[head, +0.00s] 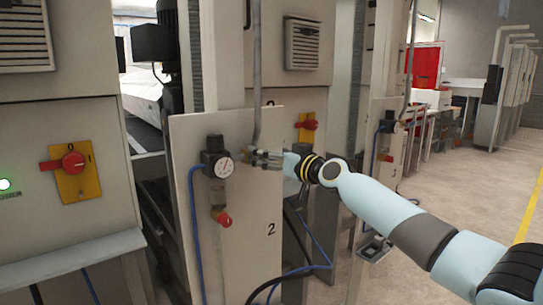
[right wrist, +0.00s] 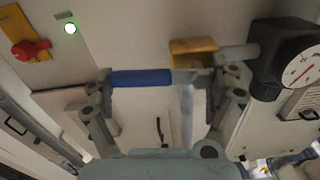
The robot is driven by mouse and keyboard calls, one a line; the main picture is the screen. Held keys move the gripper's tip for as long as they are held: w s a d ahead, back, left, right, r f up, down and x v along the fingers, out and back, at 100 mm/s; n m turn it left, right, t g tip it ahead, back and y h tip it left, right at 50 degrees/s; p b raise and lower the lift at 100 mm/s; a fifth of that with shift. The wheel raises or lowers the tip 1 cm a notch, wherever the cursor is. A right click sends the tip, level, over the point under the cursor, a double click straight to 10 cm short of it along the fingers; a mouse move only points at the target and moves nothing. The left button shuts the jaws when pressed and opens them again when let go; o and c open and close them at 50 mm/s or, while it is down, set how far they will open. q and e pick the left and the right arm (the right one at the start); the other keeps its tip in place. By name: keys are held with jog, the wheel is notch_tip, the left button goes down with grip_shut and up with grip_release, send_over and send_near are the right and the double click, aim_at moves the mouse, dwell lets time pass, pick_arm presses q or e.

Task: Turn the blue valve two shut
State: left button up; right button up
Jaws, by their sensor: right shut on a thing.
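The blue valve handle (right wrist: 140,78) shows in the right wrist view as a blue grip on a grey lever, lying level across the picture. A yellow valve body (right wrist: 193,50) sits just above the lever's right end, on a pipe leading to the dark regulator. My right gripper (right wrist: 163,77) has one finger at each end of the lever and is shut on it. In the head view my right gripper (head: 268,157) is at the panel marked 2 (head: 265,255), right of the gauge (head: 223,167); the valve is hidden there. My left gripper is not in view.
A red knob on a yellow plate (head: 70,165) is on the left cabinet. A second red switch (head: 307,126) is behind my right wrist. A red-tipped filter bowl (head: 221,215) and blue hose (head: 195,240) hang below the gauge. The floor at right (head: 455,185) is clear.

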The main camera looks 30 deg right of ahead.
jog(key=f+m, duration=0.1)
jog(key=m, duration=0.1)
jog(key=f+m+b, duration=0.1)
jog(key=m, duration=0.1)
jog(key=shift+a, duration=0.1)
jog(key=m, duration=0.2)
jog(key=f+m+b, duration=0.1)
jog(key=shift+s+a+m, duration=0.1)
jog(key=shift+a+m, duration=0.1)
jog(key=shift+m, duration=0.2)
jog(key=m, duration=0.2)
jog(key=a+f+m, duration=0.1)
jog(key=m, duration=0.1)
jog(key=shift+s+m, duration=0.1)
jog(key=shift+m, duration=0.2)
jog(key=shift+a+f+m+p, duration=0.15)
jog(key=shift+a+m+p, duration=0.2)
jog(key=shift+m, duration=0.75)
jog(key=shift+a+f+m+p, duration=0.2)
jog(key=shift+a+m, duration=0.15)
jog(key=shift+m, duration=0.75)
jog(key=o, duration=1.3)
jog(key=shift+o, duration=0.6)
jog(key=shift+r, duration=0.15)
jog(key=shift+s, duration=0.1)
jog(key=s, duration=1.2)
jog(key=shift+d, duration=0.45)
